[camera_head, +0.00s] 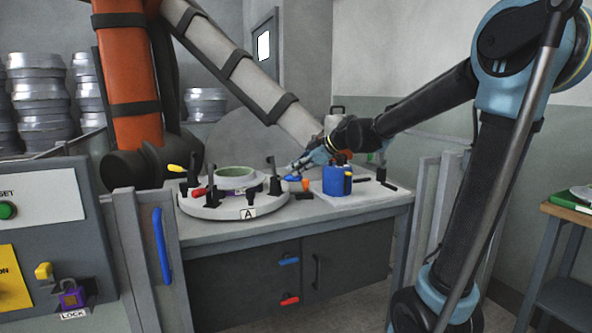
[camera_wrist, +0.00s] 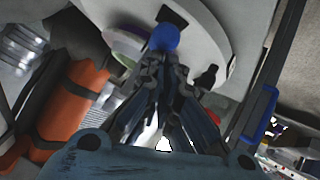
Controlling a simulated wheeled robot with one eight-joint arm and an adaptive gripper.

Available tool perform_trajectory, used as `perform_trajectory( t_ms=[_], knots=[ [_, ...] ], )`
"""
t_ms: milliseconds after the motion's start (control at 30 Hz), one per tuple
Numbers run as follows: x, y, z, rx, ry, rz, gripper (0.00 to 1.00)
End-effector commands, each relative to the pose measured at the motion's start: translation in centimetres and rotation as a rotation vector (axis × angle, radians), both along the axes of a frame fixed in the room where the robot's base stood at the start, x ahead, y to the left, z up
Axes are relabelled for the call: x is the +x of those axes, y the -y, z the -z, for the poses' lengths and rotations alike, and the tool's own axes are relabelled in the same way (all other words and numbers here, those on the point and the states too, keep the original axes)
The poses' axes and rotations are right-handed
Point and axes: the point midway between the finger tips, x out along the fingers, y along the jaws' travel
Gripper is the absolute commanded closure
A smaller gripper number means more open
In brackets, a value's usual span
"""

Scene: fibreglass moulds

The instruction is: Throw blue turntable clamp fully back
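The turntable (camera_head: 222,211) is a pale round disc on the bench, marked A, with a green-rimmed mould (camera_head: 235,172) at its centre and black clamps around it. The blue clamp handle (camera_head: 292,178) sticks out at the disc's right side. In the wrist view its rounded blue end (camera_wrist: 164,38) lies right at the fingertips. My gripper (camera_head: 302,166) reaches in from the right, at the blue handle. In the wrist view the fingers (camera_wrist: 164,62) converge close to the blue end; whether they touch or grip it is unclear. The clamp's base is mostly hidden.
Yellow (camera_head: 176,168) and red (camera_head: 198,192) clamp handles stand on the disc's left. An orange piece (camera_head: 305,185) is close to the blue handle. A blue container (camera_head: 338,182) stands on a white board to the right. A large orange-and-grey arm (camera_head: 130,75) hangs behind the turntable.

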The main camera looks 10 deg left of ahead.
Motion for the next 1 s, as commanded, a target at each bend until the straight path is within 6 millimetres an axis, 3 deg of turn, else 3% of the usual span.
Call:
perform_trajectory(
  t_ms=[467, 767, 1000],
  knots=[
    [-0.2, 0.0, -0.1, -0.006, 0.001, -0.001, 1.0],
    [-1.2, -0.9, -3.5, -0.002, -0.001, -0.002, 1.0],
    [-2.2, 2.4, -5.0, -0.001, -0.001, 0.003, 1.0]
  ],
)
